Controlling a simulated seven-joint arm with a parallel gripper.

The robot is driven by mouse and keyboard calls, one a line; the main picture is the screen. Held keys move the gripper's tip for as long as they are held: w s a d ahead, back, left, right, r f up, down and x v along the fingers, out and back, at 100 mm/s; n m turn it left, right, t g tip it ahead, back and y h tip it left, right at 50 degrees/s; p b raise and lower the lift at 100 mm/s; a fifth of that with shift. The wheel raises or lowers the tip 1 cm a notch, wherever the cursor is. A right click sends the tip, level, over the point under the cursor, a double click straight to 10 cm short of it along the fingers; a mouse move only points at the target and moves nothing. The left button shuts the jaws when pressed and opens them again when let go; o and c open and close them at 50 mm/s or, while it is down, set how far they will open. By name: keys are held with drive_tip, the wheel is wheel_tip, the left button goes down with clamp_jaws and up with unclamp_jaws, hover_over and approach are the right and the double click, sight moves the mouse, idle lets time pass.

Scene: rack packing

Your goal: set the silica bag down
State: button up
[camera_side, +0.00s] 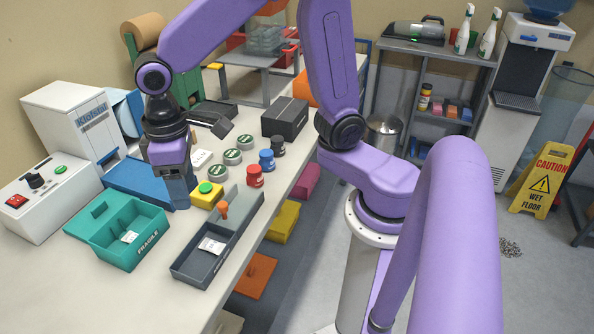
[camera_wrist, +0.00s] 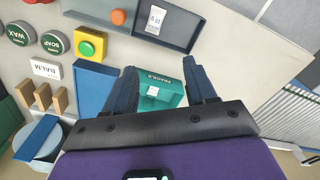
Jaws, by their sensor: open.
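A small white packet (camera_side: 130,237) lies inside the teal FRAGILE box (camera_side: 97,212); I cannot read it. A white labelled packet (camera_side: 211,246) lies in the front compartment of the dark grey tray (camera_side: 182,268), and it also shows in the wrist view (camera_wrist: 157,18). I cannot tell for sure which one is the silica bag. My gripper (camera_side: 180,206) points down, right of the teal box and behind the grey tray. In the wrist view my gripper (camera_wrist: 160,67) has its fingers apart with nothing held; the teal box (camera_wrist: 172,92) shows between and beyond them.
A yellow block with a green button (camera_side: 207,194) stands close right of my gripper. Green-lidded tins (camera_side: 232,157) and red (camera_side: 255,177), blue and black pots stand behind. A blue bin (camera_side: 138,183) and a control box (camera_side: 45,200) stand left. The bench front is clear.

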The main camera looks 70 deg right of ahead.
drive_tip(key=s+d+n, duration=0.3)
drive_tip(key=s+d, duration=0.2)
drive_tip(key=s, duration=0.3)
drive_tip(key=s+d+n, duration=0.3)
drive_tip(key=s+d, duration=0.2)
drive_tip(key=s, duration=0.4)
drive_tip(key=shift+s+d+f+n, duration=0.25)
drive_tip(key=shift+d+f+n, duration=0.05)
drive_tip(key=shift+d+f, duration=0.1)
